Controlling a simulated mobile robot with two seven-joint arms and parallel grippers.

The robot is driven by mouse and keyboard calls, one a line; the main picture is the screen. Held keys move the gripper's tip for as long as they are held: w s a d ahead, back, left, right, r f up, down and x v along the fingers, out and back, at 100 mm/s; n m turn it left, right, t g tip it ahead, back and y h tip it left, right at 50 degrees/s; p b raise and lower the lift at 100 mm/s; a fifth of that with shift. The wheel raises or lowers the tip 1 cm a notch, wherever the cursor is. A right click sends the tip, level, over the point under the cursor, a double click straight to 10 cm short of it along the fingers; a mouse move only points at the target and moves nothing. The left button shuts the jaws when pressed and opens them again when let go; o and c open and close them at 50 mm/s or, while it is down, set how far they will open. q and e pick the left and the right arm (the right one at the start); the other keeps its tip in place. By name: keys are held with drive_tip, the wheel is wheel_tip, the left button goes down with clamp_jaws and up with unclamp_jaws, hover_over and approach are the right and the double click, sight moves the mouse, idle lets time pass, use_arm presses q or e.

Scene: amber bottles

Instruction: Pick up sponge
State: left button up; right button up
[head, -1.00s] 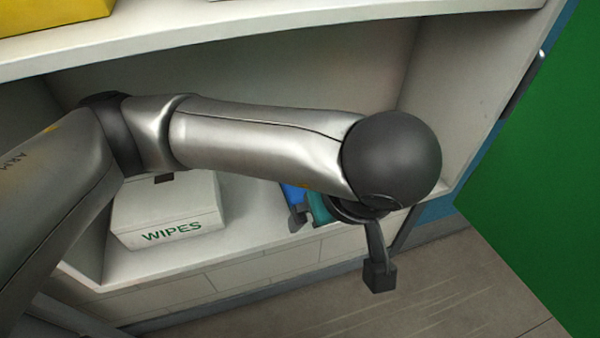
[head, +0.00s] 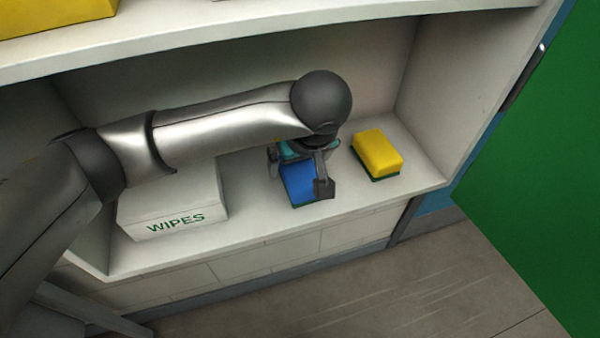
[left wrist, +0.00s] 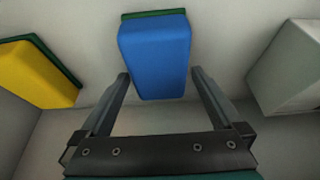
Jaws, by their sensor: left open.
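A blue sponge (head: 300,185) with a green underside lies on the lower shelf, partly hidden under my left gripper in the head view. A yellow sponge (head: 377,152) with a green underside lies to its right on the same shelf. My left gripper (head: 298,176) is open above the blue sponge. In the left wrist view, the near end of the blue sponge (left wrist: 155,55) reaches between the two open fingers (left wrist: 158,85), with a gap on each side. The yellow sponge (left wrist: 38,75) shows at the left there. My right gripper is not in view.
A white box marked WIPES (head: 172,208) stands on the shelf (head: 255,225) left of the blue sponge. The upper shelf (head: 250,35) runs above my left arm and carries a yellow object (head: 55,15). A green panel (head: 530,180) stands at the right.

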use_arm(q)
drive_tip(key=shift+w+f, duration=0.15)
drive_tip(key=shift+f, duration=0.25)
drive_tip(key=shift+c, duration=0.2)
drive_tip(key=c, duration=1.3)
drive_tip(key=shift+r, duration=0.2)
drive_tip(key=shift+r, duration=1.55)
drive_tip(key=s+d, duration=0.2)
drive_tip(key=s, duration=0.3)
drive_tip(key=s+d+b, duration=0.1)
drive_tip(key=s+d, duration=0.1)
drive_tip(key=s, duration=0.4)
drive_tip(key=s+d, duration=0.2)
drive_tip(key=s, duration=0.4)
